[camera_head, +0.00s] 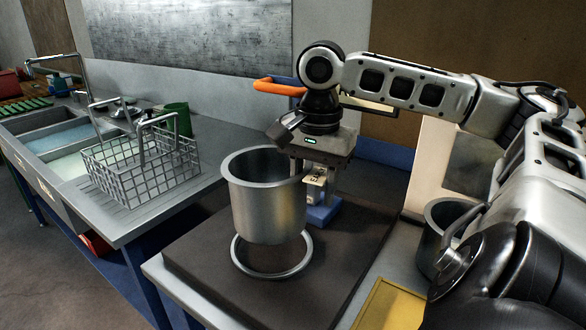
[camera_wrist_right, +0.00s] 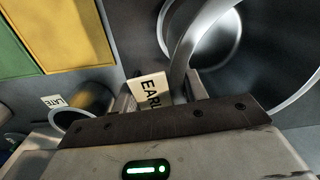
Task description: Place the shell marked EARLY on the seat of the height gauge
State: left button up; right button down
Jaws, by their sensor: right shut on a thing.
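A steel shell (camera_head: 262,208), an open cylinder with a rolled rim, hangs upright in the head view. My right gripper (camera_head: 304,172) is shut on its right side at the rim. In the wrist view a tag reading EARL, its end hidden, (camera_wrist_right: 153,90) sits beside the shell's rim (camera_wrist_right: 188,45) at the jaws. A steel ring (camera_head: 275,274) on the dark mat shows below the shell, which seems to be above it, apart; it may be the gauge's seat. A blue block (camera_head: 322,213) stands just behind. My left gripper is not in view.
A second steel pot (camera_head: 442,214) stands at the right, partly behind my arm; a LATE tag (camera_wrist_right: 55,102) shows by a pot in the wrist view. A yellow panel (camera_head: 385,304) lies in front. A wire basket (camera_head: 140,170) and sinks are at left. The dark mat (camera_head: 210,275) is otherwise mostly clear.

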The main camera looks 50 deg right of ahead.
jog(key=shift+s, duration=0.25)
jog(key=shift+a+b, duration=0.1)
jog(key=shift+b, duration=0.35)
pick_arm(q)
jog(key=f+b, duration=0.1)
jog(key=b, duration=0.1)
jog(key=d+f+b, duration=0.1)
jog(key=b, duration=0.1)
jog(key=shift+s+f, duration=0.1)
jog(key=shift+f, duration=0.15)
pick_arm(e)
notch_tip(320, 180, down, 6)
jog(key=shift+w+r, duration=0.1)
jog(key=shift+r, duration=0.05)
pick_arm(q)
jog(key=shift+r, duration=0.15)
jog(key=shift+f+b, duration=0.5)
jog(key=shift+b, duration=0.15)
pick_arm(e)
jog(key=shift+f, duration=0.6)
jog(key=c, duration=0.7)
grip_release()
